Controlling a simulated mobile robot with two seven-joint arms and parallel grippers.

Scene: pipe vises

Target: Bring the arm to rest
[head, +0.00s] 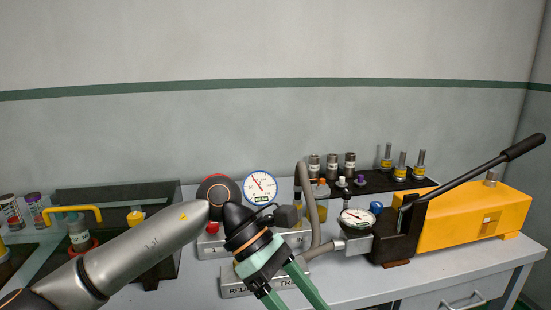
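My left arm comes in from the lower left. Its gripper (291,294) has green fingers pointing down and right, over the front of the bench. The fingers stand apart as far as they show, with nothing seen between them. The bottom edge of the picture cuts off their tips. The gripper hides part of a labelled grey block (236,283) behind it. My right gripper is not in view.
A yellow hand pump (465,218) with a long black lever (490,165) stands at the right. A round dial gauge (260,187) and a grey hose (309,205) stand behind the gripper. A dark rack (375,181) holds several fittings. A dark tray (115,195) lies at the left.

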